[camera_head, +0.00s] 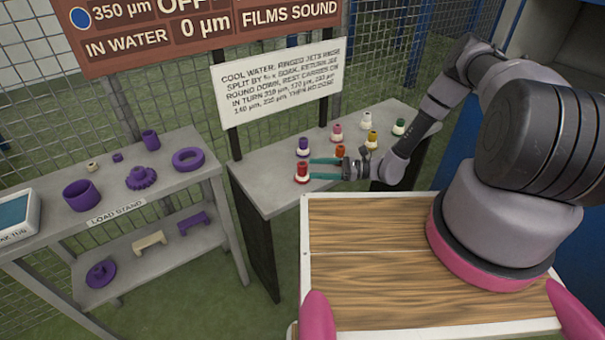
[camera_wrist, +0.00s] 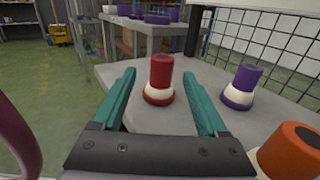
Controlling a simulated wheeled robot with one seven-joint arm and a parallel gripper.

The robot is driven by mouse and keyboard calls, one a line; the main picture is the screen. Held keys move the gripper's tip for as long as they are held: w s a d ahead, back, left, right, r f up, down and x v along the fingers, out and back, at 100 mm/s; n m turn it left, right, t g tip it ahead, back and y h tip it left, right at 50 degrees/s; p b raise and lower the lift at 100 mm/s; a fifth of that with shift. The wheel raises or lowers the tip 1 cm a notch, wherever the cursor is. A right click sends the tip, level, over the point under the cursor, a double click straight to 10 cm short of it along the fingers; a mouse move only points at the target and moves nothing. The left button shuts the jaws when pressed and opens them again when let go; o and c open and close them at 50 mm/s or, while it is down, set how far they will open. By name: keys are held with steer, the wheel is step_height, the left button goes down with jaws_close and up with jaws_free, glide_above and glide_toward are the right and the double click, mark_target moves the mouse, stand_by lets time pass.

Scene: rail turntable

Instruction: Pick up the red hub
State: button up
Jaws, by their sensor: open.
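The red hub (camera_head: 302,172) stands upright near the front left part of the grey table, a red cylinder on a white and red flared base. In the wrist view the red hub (camera_wrist: 160,82) stands beyond and between my fingertips. My gripper (camera_head: 312,168) reaches in from the right with its teal fingers spread on either side of the line to the hub. In the wrist view my gripper (camera_wrist: 165,85) is open and empty. I cannot tell whether the fingertips have reached the hub's sides.
A purple hub (camera_head: 303,147) stands behind the red one. An orange hub (camera_head: 340,151) is close beside my gripper. Pink, yellow, white and green hubs stand farther right. The load stand (camera_head: 205,168) with purple parts is at left, across a gap. A sign stands behind the table.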

mark_target(302, 168)
steer(key=a, duration=0.5)
steer(key=shift+w+a+f, duration=0.1)
steer(key=shift+w, duration=0.1)
jaws_close()
